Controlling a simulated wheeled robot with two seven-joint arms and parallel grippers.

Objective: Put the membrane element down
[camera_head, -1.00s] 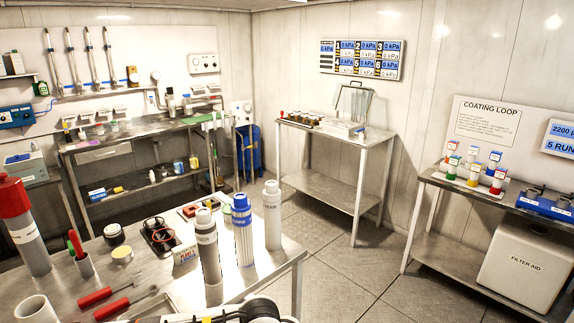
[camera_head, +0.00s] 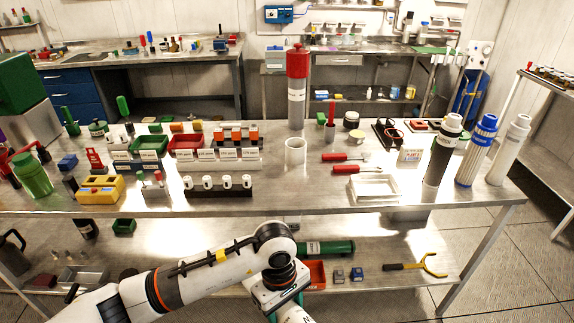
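Several tall cylinders stand upright at the right end of the steel bench (camera_head: 330,199): a dark one with a white top (camera_head: 441,152), a blue-capped white one (camera_head: 477,151) and a plain white one (camera_head: 509,151). I cannot tell which thing is the membrane element. My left arm comes in from the left, and its gripper (camera_head: 284,303) is at the bottom edge, in front of the bench. A green part and a piece of a white lettered cylinder (camera_head: 297,315) show at the gripper, cut off by the frame. Its fingertips are hidden. My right gripper is out of view.
A red-topped grey cylinder (camera_head: 297,88) and a white open cup (camera_head: 295,151) stand mid-bench. A clear tray (camera_head: 373,188) lies near the front edge, with red-handled tools (camera_head: 346,157) behind it. Racks and vials crowd the left. The lower shelf holds a yellow wrench (camera_head: 430,265).

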